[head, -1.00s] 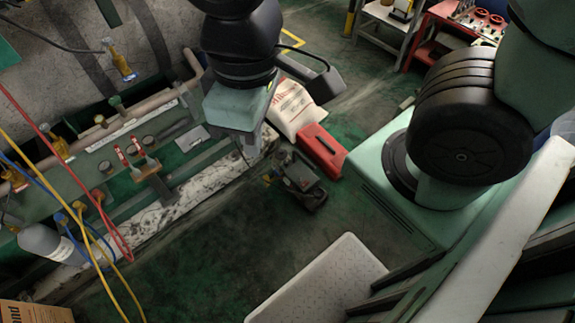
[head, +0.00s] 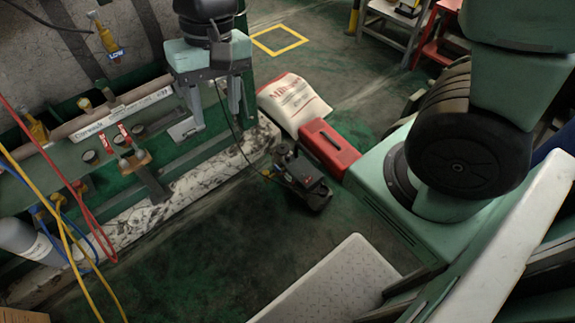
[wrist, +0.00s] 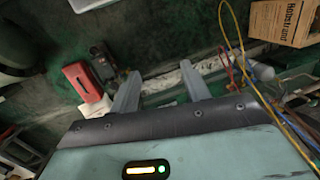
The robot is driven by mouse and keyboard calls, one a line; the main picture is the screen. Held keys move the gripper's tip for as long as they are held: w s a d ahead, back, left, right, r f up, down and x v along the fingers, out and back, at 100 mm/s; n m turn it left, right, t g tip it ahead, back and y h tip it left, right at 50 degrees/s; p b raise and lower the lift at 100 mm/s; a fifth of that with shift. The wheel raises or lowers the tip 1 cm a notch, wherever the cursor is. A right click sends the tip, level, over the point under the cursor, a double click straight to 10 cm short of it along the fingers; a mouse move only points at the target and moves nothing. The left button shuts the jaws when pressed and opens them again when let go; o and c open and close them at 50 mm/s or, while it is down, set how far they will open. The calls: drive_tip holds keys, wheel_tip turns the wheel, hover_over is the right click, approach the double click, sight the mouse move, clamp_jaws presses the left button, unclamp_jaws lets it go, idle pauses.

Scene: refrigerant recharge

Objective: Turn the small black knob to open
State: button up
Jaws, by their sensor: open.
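A green manifold panel (head: 64,163) runs along the left of the head view. It carries small dark round knobs, one at its left part (head: 90,157) and one further right (head: 139,129), with red-handled valves (head: 123,132) between them. I cannot tell which is the small black knob of the task. My gripper (head: 214,108) is to the right of these knobs, fingers pointing down, apart and empty, touching nothing that I can see. In the wrist view my gripper (wrist: 161,88) shows two spread fingers with nothing between them; the knobs are not clear there.
Red and yellow hoses (head: 62,205) hang at the left near a grey cylinder (head: 28,240). A dark pump (head: 302,178), a red toolbox (head: 330,148) and a white sack (head: 292,103) stand on the floor. A cardboard box (wrist: 279,22) shows in the wrist view. The middle floor is clear.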

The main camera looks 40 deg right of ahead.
drive_tip(key=w+d+f+m+b, duration=0.3)
drive_tip(key=w+f+b, duration=0.1)
drive_tip(key=f, duration=0.3)
drive_tip(key=w+d+f+m+b, duration=0.25)
drive_tip(key=w+f+b, duration=0.2)
drive_tip(key=f, duration=0.25)
drive_tip(key=m+h+b, duration=0.2)
drive_tip(key=m+b, duration=1.2)
drive_tip(key=b, duration=0.7)
hover_over(287, 157)
wheel_tip(287, 157, down, 35)
drive_tip(key=shift+t, duration=0.4)
wheel_tip(287, 157, down, 16)
drive_tip(key=b, duration=0.8)
drive_tip(key=shift+d+b, duration=0.15)
drive_tip(key=shift+b, duration=0.25)
drive_tip(key=shift+r, duration=0.1)
drive_tip(key=c, duration=1)
